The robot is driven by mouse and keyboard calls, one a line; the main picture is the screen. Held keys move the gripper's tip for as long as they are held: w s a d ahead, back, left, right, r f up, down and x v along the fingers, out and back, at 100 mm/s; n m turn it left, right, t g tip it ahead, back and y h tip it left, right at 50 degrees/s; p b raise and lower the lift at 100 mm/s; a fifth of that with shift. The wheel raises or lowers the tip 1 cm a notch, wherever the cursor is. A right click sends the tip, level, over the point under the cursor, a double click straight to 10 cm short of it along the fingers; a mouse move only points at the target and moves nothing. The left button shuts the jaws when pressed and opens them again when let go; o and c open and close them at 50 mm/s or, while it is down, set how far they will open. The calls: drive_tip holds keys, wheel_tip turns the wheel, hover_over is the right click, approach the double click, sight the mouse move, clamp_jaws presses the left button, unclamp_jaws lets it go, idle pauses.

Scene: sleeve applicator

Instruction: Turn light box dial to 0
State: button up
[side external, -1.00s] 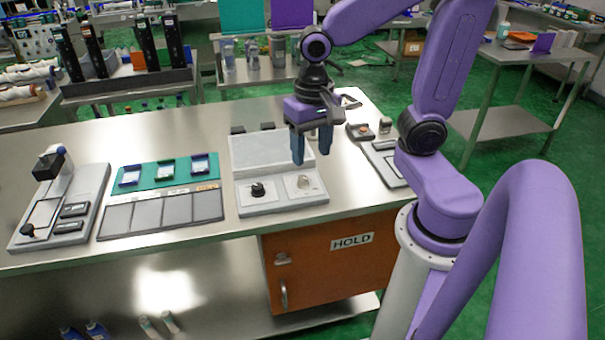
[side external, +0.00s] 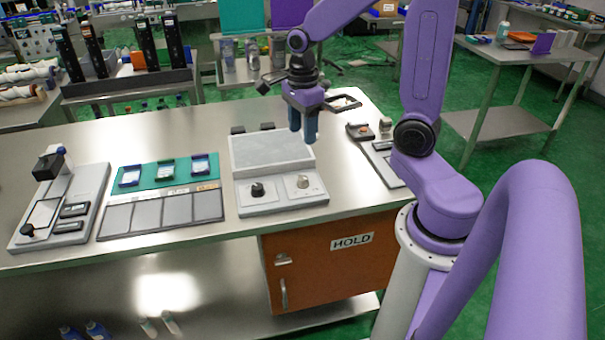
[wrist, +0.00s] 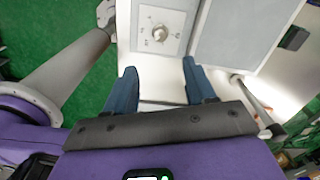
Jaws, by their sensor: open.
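The light box (side external: 250,205) is a pale box on the bench with a raised grey-white panel (side external: 272,150) behind its front control strip. The strip carries a black knob (side external: 257,190) on the left and a pale dial (side external: 303,182) on the right. The wrist view shows a pale dial (wrist: 160,31) with small markings around it, too small to read surely. My gripper (side external: 303,138) is open and empty, above the right part of the light box. In the wrist view my gripper (wrist: 160,80) has its blue fingers spread, with the dial beyond their tips. Neither finger appears to touch it.
Left of the light box lie a panel of dark grey tiles (side external: 162,212) and a green tray (side external: 150,175) with blue holders. A grey device (side external: 70,205) stands at the far left. Small items (side external: 360,131) lie right of the box.

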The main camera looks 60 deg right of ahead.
sight(302, 178)
wheel_tip(302, 178, down, 14)
drive_tip(key=shift+r, duration=0.1)
idle(0.5)
clamp_jaws()
